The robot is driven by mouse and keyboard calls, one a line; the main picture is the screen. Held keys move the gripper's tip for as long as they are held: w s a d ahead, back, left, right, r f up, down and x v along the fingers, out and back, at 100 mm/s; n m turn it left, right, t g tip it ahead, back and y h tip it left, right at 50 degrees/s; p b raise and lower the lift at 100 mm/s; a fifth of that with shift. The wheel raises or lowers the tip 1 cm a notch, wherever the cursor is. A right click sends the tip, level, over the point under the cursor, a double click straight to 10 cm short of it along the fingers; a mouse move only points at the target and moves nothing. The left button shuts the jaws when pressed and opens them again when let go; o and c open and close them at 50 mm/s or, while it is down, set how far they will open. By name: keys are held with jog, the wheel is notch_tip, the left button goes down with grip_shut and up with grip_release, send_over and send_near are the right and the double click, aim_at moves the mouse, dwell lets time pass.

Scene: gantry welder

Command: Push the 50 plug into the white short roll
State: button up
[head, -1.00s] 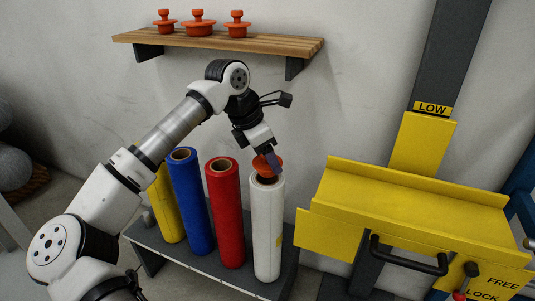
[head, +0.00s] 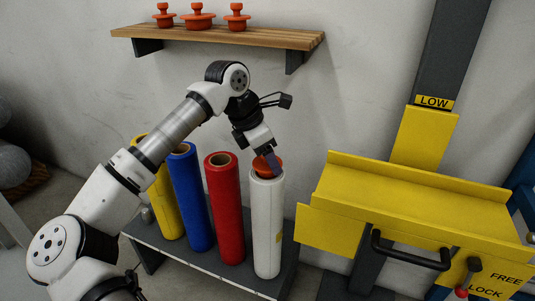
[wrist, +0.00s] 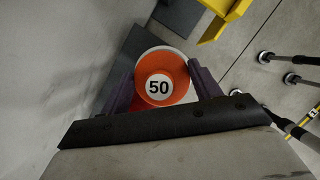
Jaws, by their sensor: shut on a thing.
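The orange 50 plug (head: 264,168) is at the top of the white short roll (head: 266,228). Its label "50" faces the wrist camera (wrist: 160,88). My gripper (head: 268,158) points down and is shut on the plug, with a purple finger on each side of it in the wrist view. The roll stands upright on the dark low bench, and its top opening is covered by the plug. A white rim (wrist: 174,50) shows behind the plug in the wrist view. How deep the plug sits is hidden.
Red (head: 226,208), blue (head: 191,200) and yellow (head: 164,205) rolls stand left of the white one on the bench (head: 196,261). Three orange plugs stand on the wall shelf (head: 225,37). A yellow machine trough (head: 410,196) is close on the right.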

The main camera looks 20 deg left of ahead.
jog(key=shift+f+b, duration=0.6)
jog(key=shift+f, duration=0.45)
